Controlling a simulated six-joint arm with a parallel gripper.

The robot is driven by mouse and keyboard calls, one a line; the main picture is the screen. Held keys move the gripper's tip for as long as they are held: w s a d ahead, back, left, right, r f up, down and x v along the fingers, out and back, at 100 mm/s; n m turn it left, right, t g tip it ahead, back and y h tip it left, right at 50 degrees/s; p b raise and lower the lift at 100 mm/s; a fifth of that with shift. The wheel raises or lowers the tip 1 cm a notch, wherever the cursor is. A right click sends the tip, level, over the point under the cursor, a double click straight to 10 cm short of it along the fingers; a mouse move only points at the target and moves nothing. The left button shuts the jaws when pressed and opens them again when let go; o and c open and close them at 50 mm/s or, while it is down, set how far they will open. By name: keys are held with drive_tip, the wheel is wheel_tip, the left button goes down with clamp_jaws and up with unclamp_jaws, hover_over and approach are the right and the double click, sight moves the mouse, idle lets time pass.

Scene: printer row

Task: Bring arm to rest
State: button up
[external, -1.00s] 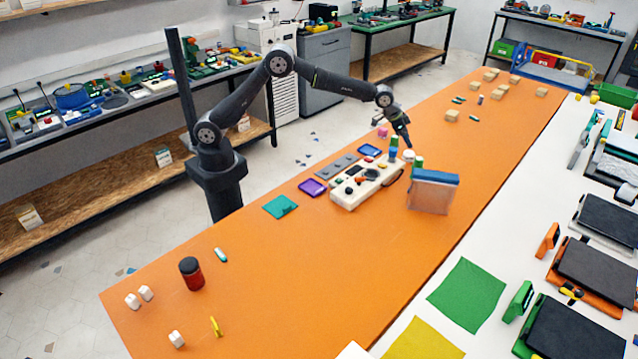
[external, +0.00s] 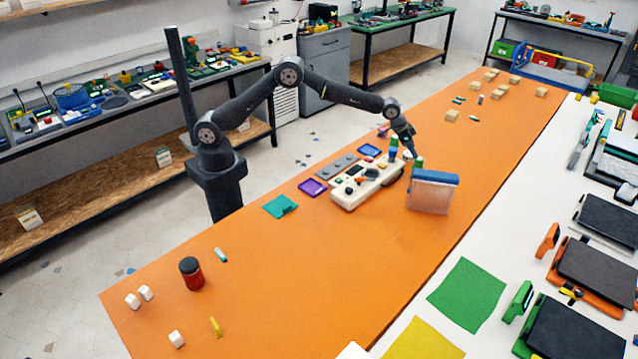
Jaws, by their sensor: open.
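My arm reaches from its post at the left out over the orange table (external: 330,265). My gripper (external: 412,150) hangs low near the far end of the white control box (external: 347,194), beside the clear bin with a blue top (external: 432,192). It is open, and I see nothing held in it. The fingertips are small and partly merge with the green and blue pieces behind them.
A dark red jar (external: 191,273) and white cubes (external: 139,297) stand at the near left. Wooden blocks (external: 452,115) lie at the far end. The table's near middle is clear.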

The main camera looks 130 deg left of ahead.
drive_tip(key=x, duration=0.6)
drive_tip(key=shift+d+f, duration=0.1)
drive_tip(key=shift+s+r, duration=0.1)
drive_tip(key=shift+r, duration=0.1)
drive_tip(key=shift+r, duration=0.1)
